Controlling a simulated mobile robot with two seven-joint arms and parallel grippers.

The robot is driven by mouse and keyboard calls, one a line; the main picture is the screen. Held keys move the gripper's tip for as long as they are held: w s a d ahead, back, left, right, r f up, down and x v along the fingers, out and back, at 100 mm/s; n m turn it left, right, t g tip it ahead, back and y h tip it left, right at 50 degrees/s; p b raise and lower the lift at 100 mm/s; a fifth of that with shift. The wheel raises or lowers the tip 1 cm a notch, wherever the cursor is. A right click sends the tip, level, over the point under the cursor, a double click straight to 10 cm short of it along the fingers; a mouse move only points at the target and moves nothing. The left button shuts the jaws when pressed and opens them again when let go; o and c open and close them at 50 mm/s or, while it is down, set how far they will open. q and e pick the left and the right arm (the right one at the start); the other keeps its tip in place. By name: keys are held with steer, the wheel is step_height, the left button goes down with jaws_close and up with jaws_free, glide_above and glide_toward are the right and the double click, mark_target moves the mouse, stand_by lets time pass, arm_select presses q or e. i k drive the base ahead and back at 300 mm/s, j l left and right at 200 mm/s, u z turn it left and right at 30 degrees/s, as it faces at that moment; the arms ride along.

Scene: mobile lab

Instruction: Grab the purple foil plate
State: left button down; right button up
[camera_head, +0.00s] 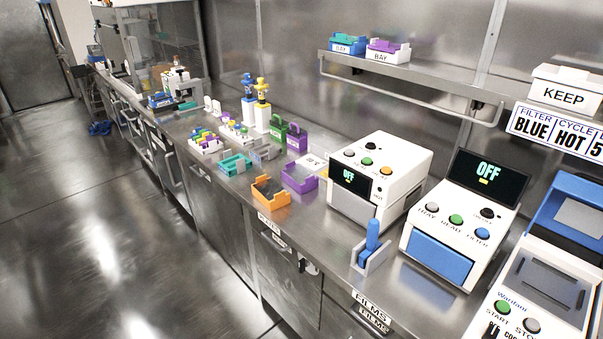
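A purple open-fronted holder (300,184) stands on the steel counter (322,215), between an orange holder and a white machine. An upright purple piece with a handle (297,141) stands behind it, beside a green one (278,132). A purple-topped tray (388,47) sits on the wall shelf at the top. Which of these purple things is the foil plate, I cannot tell at this size. Neither of my grippers shows in the head view.
The orange holder (270,198) and a teal holder (235,165) stand near the counter's front edge. White machines with screens (379,173) fill the right side. A blue-handled tool (372,240) stands before them. The floor (105,240) at left is mostly clear.

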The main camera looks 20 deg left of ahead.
mark_target(300, 179)
steer(key=i+j, duration=0.15)
steer(key=j, duration=0.3)
steer(key=i+j+z, duration=0.15)
steer(key=j, duration=0.75)
steer(key=i+j+z, duration=0.1)
steer(key=j, duration=0.4)
steer(key=i+j, duration=0.1)
steer(key=j, duration=0.35)
steer(key=i+j, duration=0.1)
steer(key=j, duration=0.4)
steer(key=i+j, duration=0.15)
steer(key=j, duration=0.3)
steer(key=i+j, duration=0.1)
steer(key=j, duration=0.35)
